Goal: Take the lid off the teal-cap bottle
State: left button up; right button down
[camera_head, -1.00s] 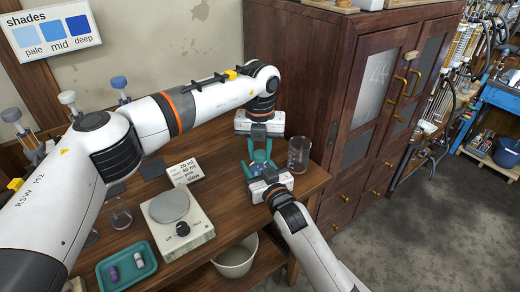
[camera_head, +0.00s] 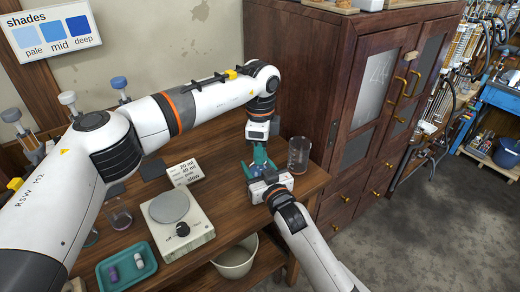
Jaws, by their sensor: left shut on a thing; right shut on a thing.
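The teal-cap bottle is mostly hidden between my two grippers near the right end of the wooden table; a small blue patch of it (camera_head: 257,163) shows. My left gripper (camera_head: 260,153) comes down from above with its teal fingers shut on the bottle's top, where the lid is. My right gripper (camera_head: 253,170) reaches in from the front right, low down, and is shut on the bottle's body. The lid itself is hidden by the fingers, so I cannot tell whether it is apart from the bottle.
A glass beaker (camera_head: 299,154) stands close to the right of the grippers. A hotplate (camera_head: 188,228), a label card (camera_head: 185,171) and a teal tray (camera_head: 147,270) are to the left. A wooden cabinet (camera_head: 345,110) rises behind. A bucket (camera_head: 236,258) sits below the table edge.

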pick_arm(q)
jog(key=shift+r, duration=0.2)
pick_arm(e)
jog(key=shift+f, duration=0.1)
pick_arm(q)
jog(key=shift+r, duration=0.95)
jog(key=shift+r, duration=2)
pick_arm(e)
jog(key=shift+c, duration=2.4)
grip_release()
